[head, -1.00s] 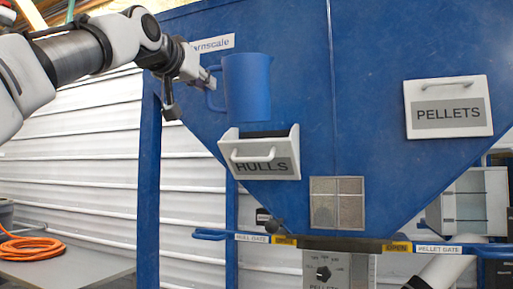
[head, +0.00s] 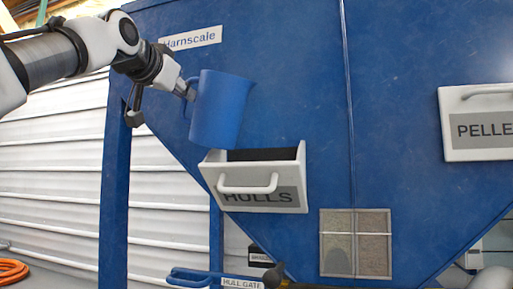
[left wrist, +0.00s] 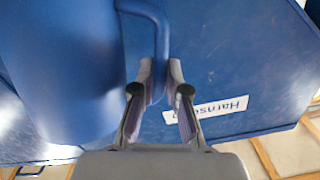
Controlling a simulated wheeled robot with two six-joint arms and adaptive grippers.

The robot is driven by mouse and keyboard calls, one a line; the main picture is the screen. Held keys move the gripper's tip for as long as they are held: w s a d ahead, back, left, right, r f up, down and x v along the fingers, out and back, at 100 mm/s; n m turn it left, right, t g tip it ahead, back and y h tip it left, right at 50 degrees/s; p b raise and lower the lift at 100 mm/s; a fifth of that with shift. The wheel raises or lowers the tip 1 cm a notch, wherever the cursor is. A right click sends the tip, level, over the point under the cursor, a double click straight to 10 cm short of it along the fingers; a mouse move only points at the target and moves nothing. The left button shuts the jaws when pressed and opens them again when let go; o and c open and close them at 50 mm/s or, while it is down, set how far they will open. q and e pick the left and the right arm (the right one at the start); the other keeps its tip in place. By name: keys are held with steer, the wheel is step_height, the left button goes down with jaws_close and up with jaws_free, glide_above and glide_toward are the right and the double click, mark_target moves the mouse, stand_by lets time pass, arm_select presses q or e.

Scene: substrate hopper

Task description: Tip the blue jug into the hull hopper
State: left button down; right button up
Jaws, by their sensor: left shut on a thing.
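The blue jug (head: 219,110) is held in the air, slightly tilted, above the left part of the open hull hopper drawer. My left gripper (head: 190,93) is shut on the jug's handle. In the left wrist view my left gripper (left wrist: 160,85) has its fingers on either side of the handle, and the jug (left wrist: 65,75) fills the left side. The hull hopper (head: 285,197) is a white pull-out bin with a grey HULLS label, and its dark opening shows. The jug's contents are hidden. My right gripper is not in view.
The big blue machine body (head: 290,80) stands right behind the jug. A shut white PELLETS bin (head: 484,137) is at the right. An orange hose (head: 12,270) lies at lower left.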

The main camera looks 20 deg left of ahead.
mark_target(250, 84)
arm_select(q)
steer(key=r+m+p, duration=0.1)
steer(key=w+r+m+p, duration=0.1)
steer(key=r+m+p, duration=0.1)
steer(key=p, duration=0.1)
steer(key=shift+w+a+m+g+y, duration=0.2)
steer(key=shift+w+m+g+y, duration=0.1)
steer(key=shift+w+g, duration=0.1)
steer(key=d+m, duration=0.1)
steer(key=r+m+p, duration=0.1)
steer(key=d+m+p, duration=0.1)
steer(key=shift+s+d+r+y, duration=0.2)
steer(key=shift+s+d+y, duration=0.05)
steer(key=shift+d+y, duration=0.1)
steer(key=d+m+p, duration=0.1)
steer(key=d+m, duration=0.2)
steer(key=w+d+f+m+y+p, duration=0.1)
steer(key=d+m, duration=0.2)
steer(key=d, duration=0.1)
steer(key=w+d+f+m+g+y+p, duration=0.1)
steer(key=d+m, duration=0.1)
steer(key=d, duration=0.2)
steer(key=shift+f+m+y, duration=0.25)
steer(key=shift+m, duration=0.15)
steer(key=shift+w+d+f+m, duration=0.2)
steer(key=shift+f+m, duration=0.05)
steer(key=shift+m, duration=0.05)
steer(key=shift+s, duration=0.1)
